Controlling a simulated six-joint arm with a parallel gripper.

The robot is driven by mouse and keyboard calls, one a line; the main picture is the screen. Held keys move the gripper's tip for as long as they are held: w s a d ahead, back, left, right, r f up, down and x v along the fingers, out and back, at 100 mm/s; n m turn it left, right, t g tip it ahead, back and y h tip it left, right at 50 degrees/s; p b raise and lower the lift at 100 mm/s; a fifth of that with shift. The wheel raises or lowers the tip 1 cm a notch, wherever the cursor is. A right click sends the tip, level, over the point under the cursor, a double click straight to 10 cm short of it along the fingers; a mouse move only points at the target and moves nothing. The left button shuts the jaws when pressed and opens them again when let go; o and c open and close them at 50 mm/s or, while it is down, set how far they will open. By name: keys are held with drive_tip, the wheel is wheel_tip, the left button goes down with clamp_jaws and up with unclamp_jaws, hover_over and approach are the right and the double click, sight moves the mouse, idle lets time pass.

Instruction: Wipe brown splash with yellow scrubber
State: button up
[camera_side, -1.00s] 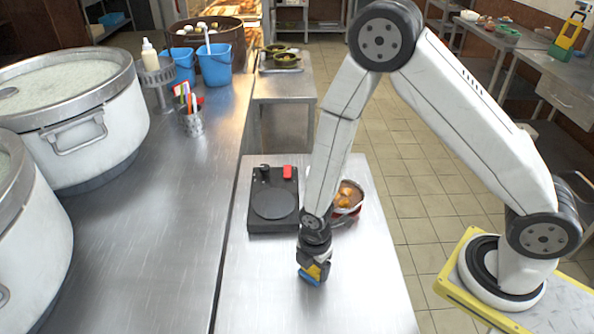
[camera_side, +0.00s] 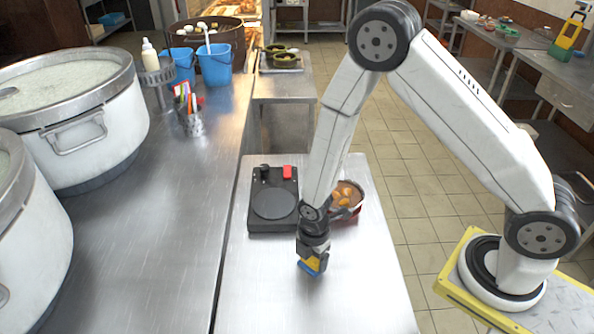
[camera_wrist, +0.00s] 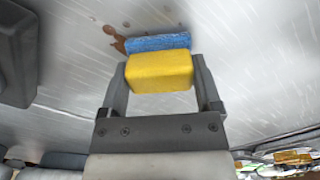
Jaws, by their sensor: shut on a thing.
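My gripper (camera_side: 312,250) is low over the bare metal table, fingers pointing down. It is shut on the yellow scrubber (camera_wrist: 161,72), one finger on each side in the wrist view. The scrubber's blue pad (camera_wrist: 158,43) faces the tabletop; I cannot tell surely whether it presses on it. The scrubber also shows small under my gripper in the side view (camera_side: 312,265). The brown splash (camera_wrist: 116,39) shows just beside the left end of the blue pad, partly hidden by it, with small brown specks nearby. I cannot make out the splash in the side view.
A black appliance with a round plate (camera_side: 273,203) stands left behind my gripper. A bowl of orange-brown food (camera_side: 347,197) stands behind my arm. Big stockpots (camera_side: 80,130) and a cup of utensils (camera_side: 190,123) are on the left counter. The table's front is clear.

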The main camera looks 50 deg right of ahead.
drive_tip(key=shift+w+d, duration=0.2)
drive_tip(key=shift+d, duration=0.1)
drive_tip(key=shift+w+d, duration=0.1)
drive_tip(key=shift+w, duration=0.05)
drive_tip(key=shift+w+d+f, duration=0.15)
drive_tip(key=shift+w+d, duration=0.85)
drive_tip(key=shift+d, duration=0.05)
drive_tip(key=shift+w, duration=0.1)
drive_tip(key=shift+w+d, duration=1.1)
drive_tip(key=shift+d, duration=0.1)
drive_tip(key=shift+w, duration=0.25)
drive_tip(key=shift+s+a, duration=1.2)
drive_tip(key=shift+s, duration=0.1)
